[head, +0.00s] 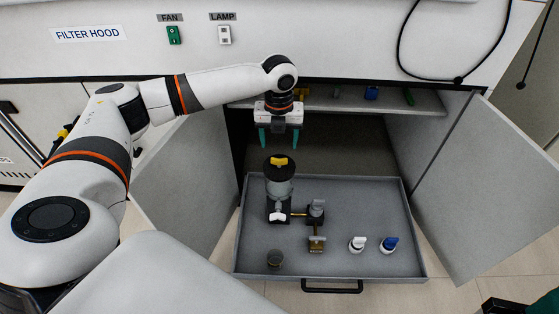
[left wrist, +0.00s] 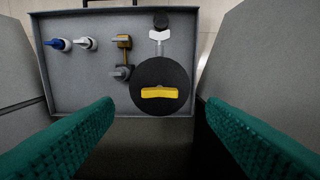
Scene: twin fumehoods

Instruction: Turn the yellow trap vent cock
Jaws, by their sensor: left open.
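The yellow trap vent cock (head: 279,161) sits on the black round lid of a grey cylindrical trap (head: 279,187) in the pulled-out drawer. In the left wrist view the yellow handle (left wrist: 159,92) lies crosswise on the black lid (left wrist: 160,72). My left gripper (head: 279,138) points down above and behind the trap, its teal fingers apart and empty. In the left wrist view its fingers (left wrist: 159,108) stand wide to either side, below the handle in the picture, not touching it. A dark part and a bit of teal at the head view's bottom right corner may be my right gripper, mostly cut off.
The grey drawer (head: 345,190) also holds a white-handled valve (head: 278,215), a grey knob (head: 316,208), a brass valve (head: 317,243), white (head: 357,244) and blue (head: 389,244) cocks and a small cup (head: 274,259). Open cabinet doors (head: 450,185) flank it; a shelf (head: 340,101) lies behind.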

